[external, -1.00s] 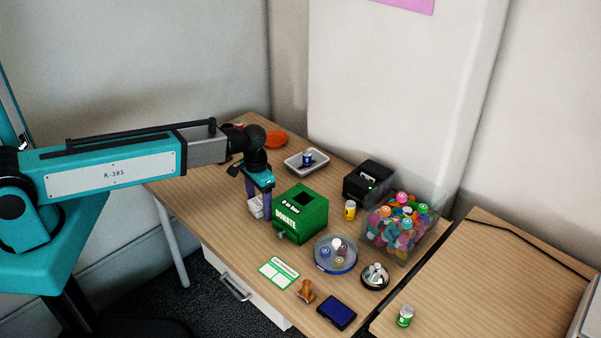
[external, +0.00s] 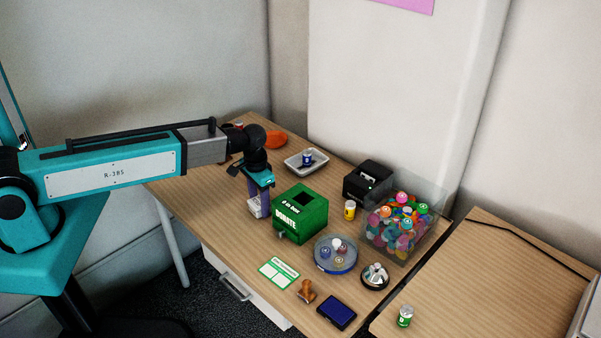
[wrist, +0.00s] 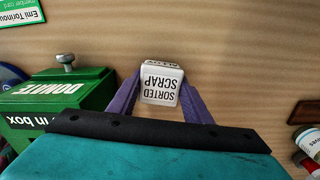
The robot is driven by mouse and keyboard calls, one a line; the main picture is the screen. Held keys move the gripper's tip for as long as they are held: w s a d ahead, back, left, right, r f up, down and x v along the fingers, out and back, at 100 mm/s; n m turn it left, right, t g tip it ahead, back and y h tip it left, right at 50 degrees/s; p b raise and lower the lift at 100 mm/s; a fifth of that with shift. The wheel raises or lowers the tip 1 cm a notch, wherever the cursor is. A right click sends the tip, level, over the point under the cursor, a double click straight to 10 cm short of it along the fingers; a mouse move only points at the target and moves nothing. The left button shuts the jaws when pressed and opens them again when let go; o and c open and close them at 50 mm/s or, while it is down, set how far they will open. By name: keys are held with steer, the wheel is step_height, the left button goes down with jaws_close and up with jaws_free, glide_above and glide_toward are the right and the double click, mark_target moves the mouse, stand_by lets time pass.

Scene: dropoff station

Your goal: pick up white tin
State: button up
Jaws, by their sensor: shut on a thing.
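The white tin (wrist: 161,89) carries the words "SORTED SCRAP" and sits between the purple fingers of my gripper (wrist: 160,98) in the wrist view. The fingers press on its two sides, so my gripper is shut on it. In the external view the tin (external: 254,209) shows low between the fingers, partly hidden by them, left of the green donation box (external: 300,216). My gripper (external: 259,204) points straight down over the left part of the table. I cannot tell whether the tin touches the tabletop.
The donation box stands close beside my gripper. A grey tray (external: 296,163) is behind. Bare wood lies left of my gripper.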

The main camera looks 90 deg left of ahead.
mark_target(259, 201)
steer(key=shift+r, duration=0.1)
step_height(259, 201, up, 8)
steer(key=shift+r+b, duration=0.1)
steer(key=shift+b, duration=1.1)
steer(key=shift+r, duration=0.75)
